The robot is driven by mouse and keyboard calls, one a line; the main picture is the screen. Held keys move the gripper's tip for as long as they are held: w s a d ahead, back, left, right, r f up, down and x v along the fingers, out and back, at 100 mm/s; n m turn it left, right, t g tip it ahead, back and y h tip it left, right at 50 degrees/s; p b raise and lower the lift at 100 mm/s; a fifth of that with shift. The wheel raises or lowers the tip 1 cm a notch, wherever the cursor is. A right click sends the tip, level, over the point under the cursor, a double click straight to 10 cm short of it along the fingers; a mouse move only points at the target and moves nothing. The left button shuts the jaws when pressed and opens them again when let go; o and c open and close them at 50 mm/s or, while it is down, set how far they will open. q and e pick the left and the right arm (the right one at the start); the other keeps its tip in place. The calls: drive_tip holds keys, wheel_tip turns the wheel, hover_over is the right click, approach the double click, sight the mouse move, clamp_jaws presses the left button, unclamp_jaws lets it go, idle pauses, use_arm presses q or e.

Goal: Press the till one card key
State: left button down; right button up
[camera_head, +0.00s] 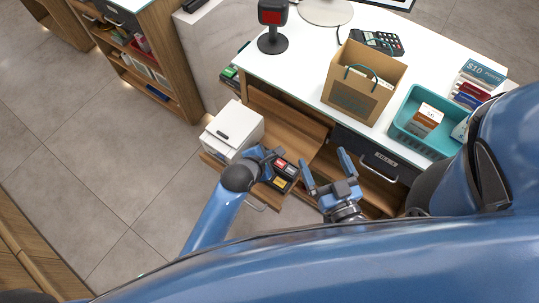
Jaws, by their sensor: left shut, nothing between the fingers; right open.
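A dark panel with red and yellow patches (282,175) sits low on the wooden shelf below the counter. The patches are too small to read, so I cannot tell whether one is the card key. My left gripper (274,154) is shut and empty, close beside the panel's upper left. I cannot tell whether it touches it. My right gripper (327,170) is open and empty to the right of the panel, its fingers pointing up the picture. A card terminal (378,42) with a keypad lies on the white counter. A dark drawer front (378,160) bears a small label.
A white box-shaped machine (233,130) stands left of my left gripper. A paper bag (362,82), a teal basket (408,128) and a dark scanner with a red face (273,27) stand on the counter. Grey floor (120,170) at the left is clear.

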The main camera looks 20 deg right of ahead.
idle(0.3)
use_arm(q)
drive_tip(key=shift+r+p, duration=0.8)
drive_tip(key=shift+p, duration=0.1)
drive_tip(key=shift+r, duration=0.1)
wheel_tip(320, 180, up, 5)
drive_tip(key=p, duration=0.5)
idle(0.8)
